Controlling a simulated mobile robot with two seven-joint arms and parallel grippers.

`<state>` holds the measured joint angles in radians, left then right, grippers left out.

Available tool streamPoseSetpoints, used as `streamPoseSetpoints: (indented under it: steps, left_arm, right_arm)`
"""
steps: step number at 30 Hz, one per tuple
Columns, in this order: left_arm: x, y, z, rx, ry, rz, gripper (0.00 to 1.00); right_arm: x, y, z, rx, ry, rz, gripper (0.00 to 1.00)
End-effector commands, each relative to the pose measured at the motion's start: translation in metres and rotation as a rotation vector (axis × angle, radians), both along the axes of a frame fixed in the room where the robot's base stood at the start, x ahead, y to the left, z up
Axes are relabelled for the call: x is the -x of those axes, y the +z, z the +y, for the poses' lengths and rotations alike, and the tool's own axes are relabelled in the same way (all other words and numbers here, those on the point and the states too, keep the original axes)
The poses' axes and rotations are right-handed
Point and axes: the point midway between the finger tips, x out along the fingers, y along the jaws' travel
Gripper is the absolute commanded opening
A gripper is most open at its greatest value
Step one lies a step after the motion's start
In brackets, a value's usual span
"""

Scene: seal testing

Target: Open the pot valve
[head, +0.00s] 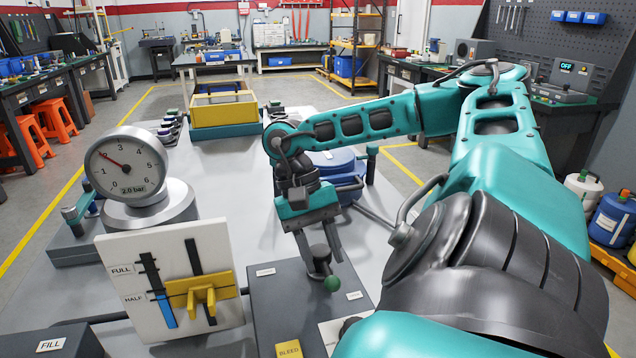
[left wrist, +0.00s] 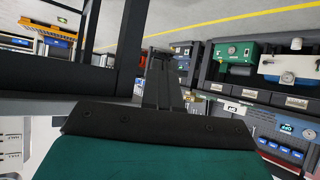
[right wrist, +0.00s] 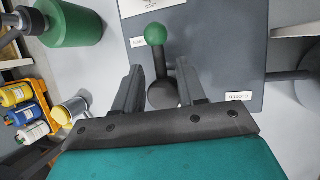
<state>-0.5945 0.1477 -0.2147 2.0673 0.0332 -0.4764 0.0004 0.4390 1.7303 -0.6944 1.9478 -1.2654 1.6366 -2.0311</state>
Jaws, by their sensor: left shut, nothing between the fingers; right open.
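A dark grey valve block (head: 275,310) lies on the table in the head view. Its black lever ends in a green ball (head: 332,284); the ball also shows in the right wrist view (right wrist: 155,34). My right gripper (head: 324,264) is open and points down over the lever. In the right wrist view its fingers (right wrist: 160,80) stand either side of the black lever and hub; contact cannot be told. The ball lies past the fingertips, near a small white label (right wrist: 138,42). Another label (right wrist: 239,96) sits on the right. My left gripper (left wrist: 162,82) is shut and empty, away from the block.
A dial gauge (head: 127,165) and a white level board (head: 170,250) with a yellow slider stand left of the block. A blue lidded pot (head: 340,165) is behind my right gripper. A yellow bin (head: 222,108) stands farther back. The table between is partly clear.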

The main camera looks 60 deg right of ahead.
Motion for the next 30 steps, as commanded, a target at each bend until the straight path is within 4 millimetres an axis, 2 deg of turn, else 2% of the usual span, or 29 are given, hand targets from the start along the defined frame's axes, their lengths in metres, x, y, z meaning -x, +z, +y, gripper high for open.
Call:
streamPoseSetpoints:
  steps: [5,13,17,21,30]
  left_arm:
    - [0.0,0.004,0.001,-0.005,-0.003,0.0,0.0]
    - [0.0,0.014,0.005,-0.012,0.0,-0.009,0.0]
    - [0.001,0.03,0.011,-0.026,0.01,-0.013,0.0]
    - [0.007,0.034,0.023,-0.046,0.028,-0.008,0.0]
    - [0.014,0.032,0.029,-0.052,0.048,0.004,0.0]
  right_arm:
    - [-0.008,0.018,-0.002,-0.001,0.0,-0.004,0.4]
    - [-0.033,0.076,-0.011,-0.006,-0.002,-0.007,0.4]
    - [-0.043,0.104,-0.016,-0.005,-0.001,-0.005,0.4]
    - [-0.046,0.112,-0.018,0.0,-0.003,-0.003,0.4]
    - [-0.051,0.118,-0.02,0.001,-0.001,-0.003,0.4]
